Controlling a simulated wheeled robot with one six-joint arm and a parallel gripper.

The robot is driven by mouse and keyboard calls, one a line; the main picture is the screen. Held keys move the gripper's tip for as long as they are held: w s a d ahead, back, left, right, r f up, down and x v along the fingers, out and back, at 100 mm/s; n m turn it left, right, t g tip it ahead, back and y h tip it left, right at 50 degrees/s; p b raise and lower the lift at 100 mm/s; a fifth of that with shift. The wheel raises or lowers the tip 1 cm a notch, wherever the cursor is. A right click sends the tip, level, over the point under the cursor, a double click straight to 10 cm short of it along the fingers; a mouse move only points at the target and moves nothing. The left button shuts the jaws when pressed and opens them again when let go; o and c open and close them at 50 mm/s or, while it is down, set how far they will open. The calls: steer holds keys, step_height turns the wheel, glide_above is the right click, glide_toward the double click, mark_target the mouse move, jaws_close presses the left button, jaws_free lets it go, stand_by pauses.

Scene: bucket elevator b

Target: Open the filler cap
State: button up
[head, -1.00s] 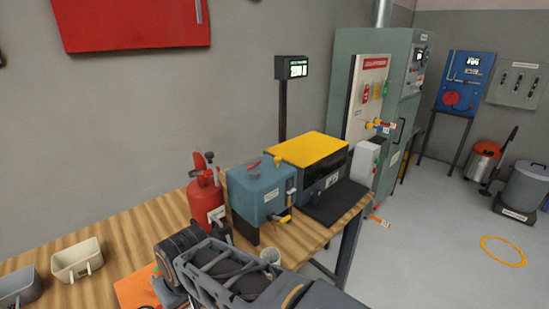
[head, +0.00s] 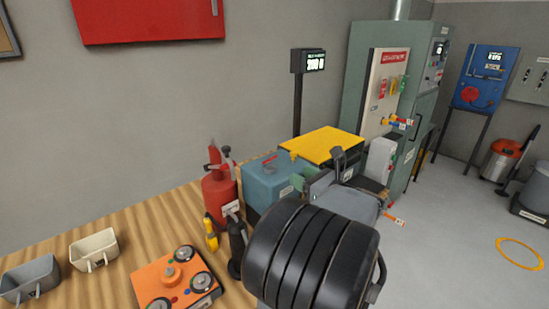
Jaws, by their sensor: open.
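The blue-grey tank (head: 268,186) stands on the wooden bench, right of the red extinguisher. A small dark, round cap-like part with a bit of red (head: 269,158) shows on its top; the detail is too small to tell whether it is shut. My gripper (head: 318,170) is open, just right of the tank, in front of the yellow-topped machine. No object shows between its fingers. My arm hides the tank's right and lower front. The gap between gripper and tank cannot be judged exactly.
The red extinguisher (head: 219,190) stands close left of the tank. The yellow-topped machine (head: 326,140) is behind my gripper. A display post (head: 298,100) rises behind. An orange control box (head: 174,280) and two bins (head: 93,248) are on the left bench.

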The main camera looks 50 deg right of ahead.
mark_target(275, 157)
steer(key=shift+m+h, duration=0.3)
steer(key=w, duration=0.4)
steer(key=w+d+p, duration=0.1)
steer(key=w, duration=0.3)
steer(key=w+d+p, duration=0.1)
steer(key=w, duration=0.4)
steer(key=shift+d+r, duration=0.15)
steer(key=shift+d, duration=0.05)
steer(key=c, duration=0.6)
steer(key=shift+r+p, duration=0.15)
steer(key=shift+p, duration=0.25)
